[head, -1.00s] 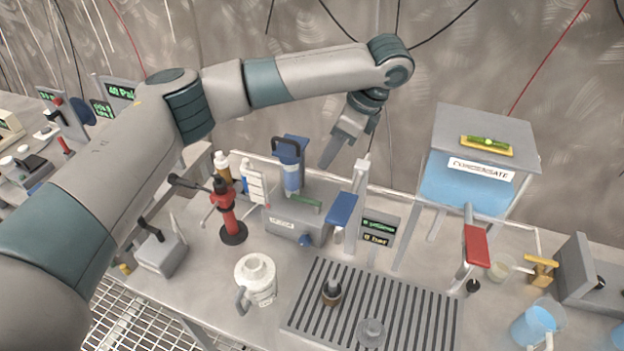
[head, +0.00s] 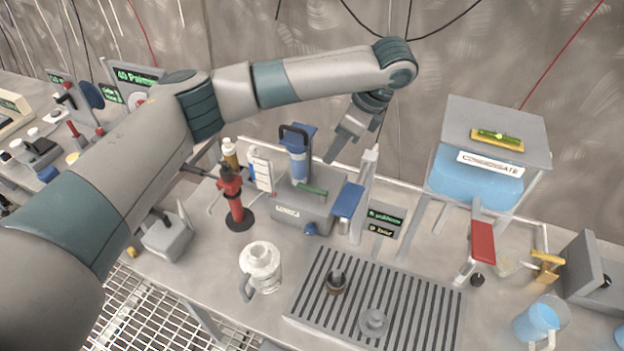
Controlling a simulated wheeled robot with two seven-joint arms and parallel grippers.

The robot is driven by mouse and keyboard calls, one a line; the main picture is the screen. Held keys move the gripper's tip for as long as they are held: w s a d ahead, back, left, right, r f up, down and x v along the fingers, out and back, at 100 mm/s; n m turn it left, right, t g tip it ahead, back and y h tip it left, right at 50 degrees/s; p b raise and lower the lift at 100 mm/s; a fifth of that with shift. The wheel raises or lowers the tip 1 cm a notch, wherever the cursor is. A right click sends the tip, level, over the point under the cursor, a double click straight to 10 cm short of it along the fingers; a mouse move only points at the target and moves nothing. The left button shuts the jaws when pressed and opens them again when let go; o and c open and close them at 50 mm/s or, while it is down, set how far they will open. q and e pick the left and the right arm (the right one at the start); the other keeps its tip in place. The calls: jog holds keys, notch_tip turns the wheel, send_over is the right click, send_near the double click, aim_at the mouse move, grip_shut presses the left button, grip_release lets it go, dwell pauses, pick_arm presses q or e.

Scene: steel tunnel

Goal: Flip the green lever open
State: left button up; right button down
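A small green lever (head: 312,190) lies across the top of a grey box-shaped machine (head: 287,212) in the middle of the bench. A blue-and-clear cylinder with a dark handle stands just behind it. My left gripper (head: 333,157) hangs from the arm above and slightly right of the lever, pointing down, apart from it in the picture. Its fingers overlap from this side, so their opening cannot be made out. Nothing shows held in it. My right gripper is not in view.
A blue paddle handle (head: 348,201) and a pale post (head: 366,175) stand close right of the machine. A red hand press (head: 234,205) stands left. A slatted drip tray (head: 420,305) lies in front. The condensate tank (head: 497,130) is at right.

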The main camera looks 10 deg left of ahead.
aim_at(308, 186)
pick_arm(q)
jog(key=p+x, duration=0.3)
jog(key=x, duration=1.1)
jog(key=shift+a+f+p, duration=0.1)
jog(key=shift+f+p, duration=0.1)
jog(key=shift+p, duration=0.1)
grip_shut()
